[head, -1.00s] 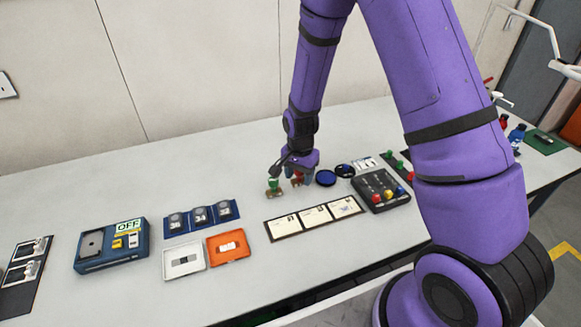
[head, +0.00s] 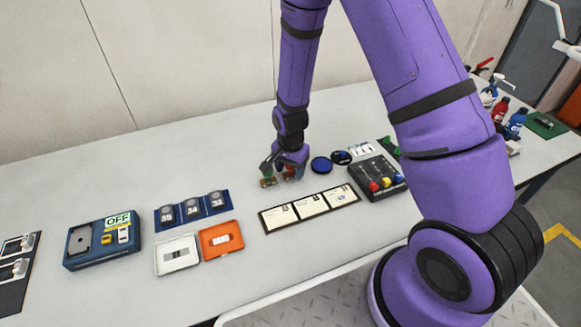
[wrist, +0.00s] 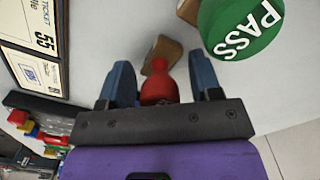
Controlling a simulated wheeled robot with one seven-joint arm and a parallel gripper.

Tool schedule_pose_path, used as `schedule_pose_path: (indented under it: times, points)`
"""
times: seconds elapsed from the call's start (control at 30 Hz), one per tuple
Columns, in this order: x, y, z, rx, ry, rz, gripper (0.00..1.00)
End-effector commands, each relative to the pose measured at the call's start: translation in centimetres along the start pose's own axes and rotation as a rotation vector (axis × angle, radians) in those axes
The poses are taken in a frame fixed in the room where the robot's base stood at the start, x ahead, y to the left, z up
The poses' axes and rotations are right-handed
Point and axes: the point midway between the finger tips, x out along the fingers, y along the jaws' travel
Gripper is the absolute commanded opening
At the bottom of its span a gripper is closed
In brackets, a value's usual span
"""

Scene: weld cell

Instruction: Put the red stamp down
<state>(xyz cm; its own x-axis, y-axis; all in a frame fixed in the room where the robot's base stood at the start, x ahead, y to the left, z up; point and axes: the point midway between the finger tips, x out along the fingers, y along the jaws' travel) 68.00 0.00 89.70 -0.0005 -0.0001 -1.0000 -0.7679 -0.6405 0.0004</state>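The red stamp has a rounded red handle (wrist: 158,82) and a brown wooden base (wrist: 165,55). In the wrist view its handle is between my gripper's two fingers (wrist: 161,84), with a narrow gap on each side, so my gripper is open around it. In the head view my gripper (head: 281,172) is low over the table, and the red stamp (head: 290,174) shows only partly beneath it. I cannot tell whether its base touches the table. The green stamp, with a PASS top (wrist: 243,25), stands beside it; it also shows in the head view (head: 267,179).
Three ticket cards on a dark strip (head: 310,207) lie in front of my gripper. A round blue ink pad (head: 320,164) and a black box with coloured knobs (head: 376,180) are to the right. Orange (head: 221,240) and white (head: 177,255) trays are at left. The table behind is clear.

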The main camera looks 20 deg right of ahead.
Motion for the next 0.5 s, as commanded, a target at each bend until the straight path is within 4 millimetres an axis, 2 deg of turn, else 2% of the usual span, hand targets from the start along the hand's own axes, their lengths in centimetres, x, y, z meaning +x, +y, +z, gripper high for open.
schedule_pose_path:
  times: [0.03, 0.07, 0.1, 0.37, 0.5]
  points:
    - [-0.03, -0.01, -0.01, 0.0, 0.0, 0.0, 0.71]
    - [-0.04, -0.01, -0.01, 0.0, 0.0, 0.0, 0.78]
    - [-0.04, -0.01, -0.01, 0.0, 0.0, 0.0, 0.78]
    - [-0.12, -0.01, -0.02, 0.0, 0.0, 0.0, 0.78]
    - [-0.95, -0.04, -0.04, -0.001, 0.001, -0.001, 0.78]
